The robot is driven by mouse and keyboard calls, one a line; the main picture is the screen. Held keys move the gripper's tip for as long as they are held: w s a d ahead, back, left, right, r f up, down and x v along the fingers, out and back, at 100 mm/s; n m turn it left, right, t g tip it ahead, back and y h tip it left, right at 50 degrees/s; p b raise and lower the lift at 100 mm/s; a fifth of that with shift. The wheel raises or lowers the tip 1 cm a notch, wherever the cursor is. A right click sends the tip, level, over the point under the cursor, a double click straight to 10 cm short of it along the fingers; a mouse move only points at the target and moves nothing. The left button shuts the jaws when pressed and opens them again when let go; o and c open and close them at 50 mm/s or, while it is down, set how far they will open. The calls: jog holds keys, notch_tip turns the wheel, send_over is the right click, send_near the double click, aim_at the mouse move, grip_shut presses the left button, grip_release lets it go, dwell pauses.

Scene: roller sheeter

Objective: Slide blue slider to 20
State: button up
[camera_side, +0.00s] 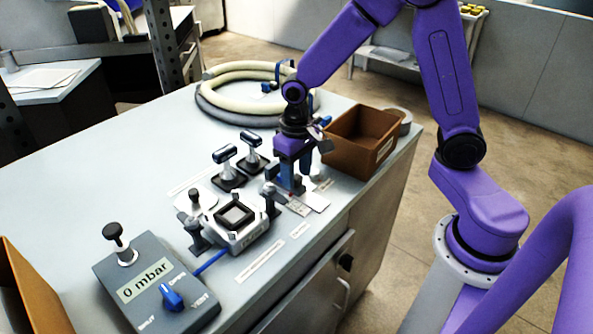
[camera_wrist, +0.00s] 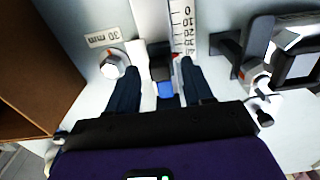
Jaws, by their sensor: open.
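The blue slider (camera_wrist: 165,88) is in the wrist view, a small blue piece with a dark block (camera_wrist: 160,66) just above it. It sits beside a white scale (camera_wrist: 188,28) with printed numbers that start at 0 at the top. A small red mark by the slider lies near the lower end of the visible numbers; its exact reading is too small to tell. My gripper (camera_wrist: 160,72) is open, with one dark finger on each side of the slider and gaps between. In the side view my gripper (camera_side: 290,188) is down close to the bench, and it largely hides the slider.
A round knob (camera_wrist: 113,65) lies left of my left finger, by a "30 mm" label (camera_wrist: 103,37). Dark brackets (camera_wrist: 236,48) stand to the right. A brown box (camera_side: 358,142), upright handles (camera_side: 225,158), a square-topped device (camera_side: 236,216) and a "0 mbar" box (camera_side: 155,285) surround my gripper.

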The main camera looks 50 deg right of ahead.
jog(key=shift+f, duration=0.1)
grip_shut()
jog(key=shift+s, duration=1.25)
grip_release()
notch_tip(320, 180, up, 18)
jog(key=shift+f, duration=0.25)
